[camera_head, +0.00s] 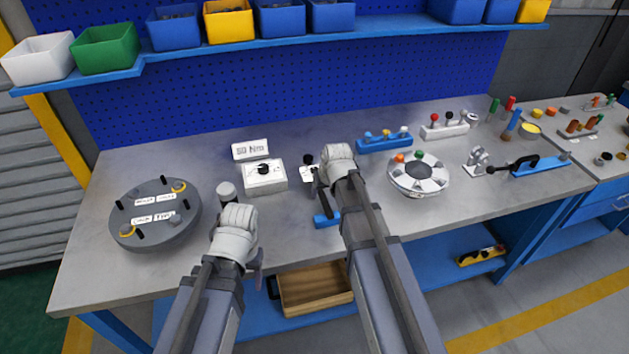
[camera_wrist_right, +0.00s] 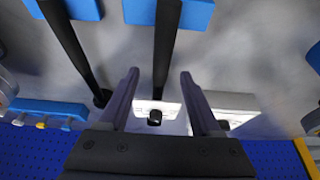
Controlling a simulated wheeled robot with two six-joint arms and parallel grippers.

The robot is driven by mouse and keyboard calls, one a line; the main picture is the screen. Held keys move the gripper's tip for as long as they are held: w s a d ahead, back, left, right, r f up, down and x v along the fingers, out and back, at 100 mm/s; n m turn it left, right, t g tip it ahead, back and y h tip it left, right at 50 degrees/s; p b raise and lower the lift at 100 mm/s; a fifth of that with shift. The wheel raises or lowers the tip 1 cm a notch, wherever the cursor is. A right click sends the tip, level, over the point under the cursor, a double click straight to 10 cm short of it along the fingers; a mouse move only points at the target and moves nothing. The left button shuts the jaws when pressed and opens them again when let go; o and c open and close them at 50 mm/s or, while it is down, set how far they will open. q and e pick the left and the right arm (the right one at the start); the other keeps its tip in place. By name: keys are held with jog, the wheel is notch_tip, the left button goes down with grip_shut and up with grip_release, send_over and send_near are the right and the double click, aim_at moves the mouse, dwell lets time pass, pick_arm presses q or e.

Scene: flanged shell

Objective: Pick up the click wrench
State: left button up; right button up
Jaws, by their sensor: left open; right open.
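Two long tools with black shafts and blue ends lie side by side in the right wrist view; I cannot tell which is the click wrench. One tool (camera_wrist_right: 167,45) has its shaft between the fingers of my right gripper (camera_wrist_right: 160,74), which is open. The other tool (camera_wrist_right: 68,45) lies left of the fingers in that view. In the head view a blue end (camera_head: 326,219) shows beside my right gripper (camera_head: 334,183); the rest is mostly hidden by my right arm. My left gripper (camera_head: 238,245) is open, near the table's front edge.
A round grey fixture (camera_head: 155,228) stands at the left, and a white box with a black knob (camera_head: 265,178) at the back. A white flanged ring (camera_head: 418,180) is right of my right arm. A wooden tray (camera_head: 315,290) sits below the table.

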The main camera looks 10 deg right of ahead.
aim_at(323, 194)
jog(key=b+x, duration=0.2)
jog(key=x, duration=0.1)
jog(key=shift+w+f+b, duration=0.2)
jog(key=shift+f+b, duration=0.1)
jog(key=shift+f, duration=0.05)
jog(key=shift+r, duration=0.1)
grip_shut()
dwell(0.4)
